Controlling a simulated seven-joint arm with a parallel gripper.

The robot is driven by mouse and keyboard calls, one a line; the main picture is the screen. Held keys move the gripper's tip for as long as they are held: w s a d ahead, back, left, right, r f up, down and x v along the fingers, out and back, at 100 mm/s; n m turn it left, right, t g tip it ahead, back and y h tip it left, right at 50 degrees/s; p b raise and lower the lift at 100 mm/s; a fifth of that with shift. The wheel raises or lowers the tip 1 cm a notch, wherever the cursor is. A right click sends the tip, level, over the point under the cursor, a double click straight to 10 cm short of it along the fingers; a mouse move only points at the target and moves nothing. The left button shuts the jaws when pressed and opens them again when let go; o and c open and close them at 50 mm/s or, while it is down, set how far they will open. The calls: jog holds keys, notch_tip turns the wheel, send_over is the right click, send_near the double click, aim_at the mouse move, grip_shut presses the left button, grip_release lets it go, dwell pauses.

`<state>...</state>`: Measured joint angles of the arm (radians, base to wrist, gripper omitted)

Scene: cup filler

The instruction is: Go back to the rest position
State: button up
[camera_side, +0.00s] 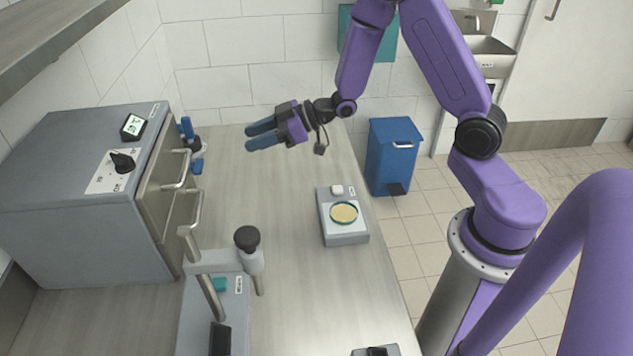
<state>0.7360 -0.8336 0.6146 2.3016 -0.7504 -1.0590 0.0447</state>
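My purple arm reaches in from the right, and my gripper (254,137) hangs above the far part of the bench. Its two blue fingers point left and look a little apart, with nothing visible between them. A round dish with yellow content (344,213) sits on a small grey device (346,239) on the bench, below and to the right of my gripper. My gripper is well apart from it.
A grey cabinet (75,200) with handles and a knob stands at left. A grey stand with a black-topped arm (247,240) is at front left. A blue-handled item (188,128) is behind. The middle bench (285,230) is clear. A blue bin (391,165) stands beyond.

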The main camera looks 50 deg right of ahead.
jog(key=s+a+r+g+h, duration=0.1)
jog(key=s+a+g+h, duration=0.15)
jog(key=s, duration=0.45)
jog(key=s+a+r+g+h, duration=0.1)
jog(key=s+a+g+h, duration=0.15)
jog(key=s, duration=0.45)
jog(key=s+d+r+n+g+h, duration=0.1)
jog(key=s+d+g+h, duration=0.1)
jog(key=s, duration=0.8)
jog(key=s+d+r+n+g+h, duration=0.1)
jog(key=s+d, duration=0.3)
jog(key=s, duration=0.6)
jog(key=shift+s+d+r+g+h, duration=0.15)
jog(key=shift+d+r+g+h, duration=0.1)
jog(key=shift+r+g+h, duration=0.45)
jog(key=shift+f, duration=0.1)
